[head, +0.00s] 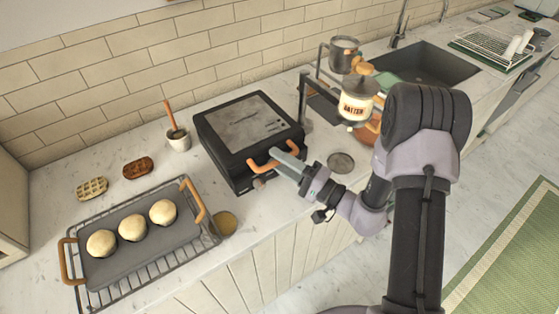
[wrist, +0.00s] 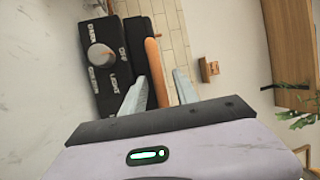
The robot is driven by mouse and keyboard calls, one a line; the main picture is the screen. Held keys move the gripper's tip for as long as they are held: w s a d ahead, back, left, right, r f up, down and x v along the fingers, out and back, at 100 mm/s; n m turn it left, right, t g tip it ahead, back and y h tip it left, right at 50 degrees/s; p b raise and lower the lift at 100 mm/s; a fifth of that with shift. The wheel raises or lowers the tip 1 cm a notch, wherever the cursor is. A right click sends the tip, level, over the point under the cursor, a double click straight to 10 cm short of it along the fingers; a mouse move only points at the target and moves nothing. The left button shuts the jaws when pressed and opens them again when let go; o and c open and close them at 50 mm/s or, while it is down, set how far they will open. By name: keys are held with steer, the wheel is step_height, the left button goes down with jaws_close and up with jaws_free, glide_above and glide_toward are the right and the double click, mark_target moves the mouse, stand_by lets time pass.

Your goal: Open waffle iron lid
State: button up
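The black waffle iron (head: 222,155) sits on the counter with its lid (head: 245,122) down. An orange handle (head: 262,165) sticks out from its front edge. My gripper (head: 284,160) is at this handle, by the right part of its bar. In the wrist view the orange handle (wrist: 154,66) lies between the two pale fingers of my gripper (wrist: 160,80). The fingers are spread, with some gap to the handle. A grey dial (wrist: 101,55) with lettering on the iron's black front shows to the left of the fingers.
A rack with a tray (head: 150,254) of dough balls stands at the left. A cup with a utensil (head: 179,140) is left of the iron. A stand (head: 303,98) with a batter container (head: 357,102) is close on the right. The tiled wall is behind.

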jaws_close()
stand_by(1.4)
